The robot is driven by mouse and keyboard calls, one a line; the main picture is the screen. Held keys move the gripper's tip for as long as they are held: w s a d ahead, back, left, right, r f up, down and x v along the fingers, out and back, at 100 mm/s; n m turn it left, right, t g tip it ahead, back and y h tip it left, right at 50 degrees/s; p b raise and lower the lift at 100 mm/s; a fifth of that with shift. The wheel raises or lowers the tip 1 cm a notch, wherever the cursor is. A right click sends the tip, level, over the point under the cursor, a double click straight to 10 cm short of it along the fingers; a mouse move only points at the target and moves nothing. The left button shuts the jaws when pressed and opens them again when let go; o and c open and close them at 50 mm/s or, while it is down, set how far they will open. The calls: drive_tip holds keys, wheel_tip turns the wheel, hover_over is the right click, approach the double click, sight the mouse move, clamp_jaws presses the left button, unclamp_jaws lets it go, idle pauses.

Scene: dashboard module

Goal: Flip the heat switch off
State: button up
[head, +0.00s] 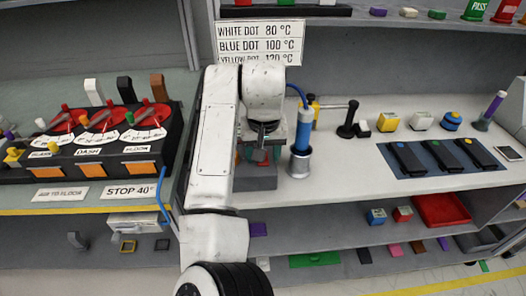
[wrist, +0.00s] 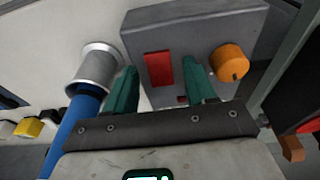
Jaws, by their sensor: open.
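A grey box (wrist: 205,35) fills the upper middle of the wrist view. It has a red rectangular switch (wrist: 158,68) and a round orange knob (wrist: 229,62) to the right of it. I cannot read a heat label or tell the switch's position. In the head view the grey box (head: 256,183) is partly hidden under my arm. My gripper (wrist: 161,70) is open with green fingers, one on each side of the red switch in the picture. Nothing is between the fingers. I cannot tell whether a finger touches the box. The gripper (head: 257,156) is mostly hidden in the head view.
A metal cup (head: 300,163) with a blue-handled tool (head: 304,128) stands close right of the box. A dash panel (head: 84,140) with red dials and levers lies to the left. A temperature sign (head: 259,43) hangs behind. Blue-mat pieces (head: 437,158) lie further right.

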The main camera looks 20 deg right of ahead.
wheel_tip(320, 180, up, 11)
drive_tip(key=s, duration=0.2)
drive_tip(key=shift+a+f, duration=0.2)
drive_tip(key=shift+a, duration=0.1)
idle(0.3)
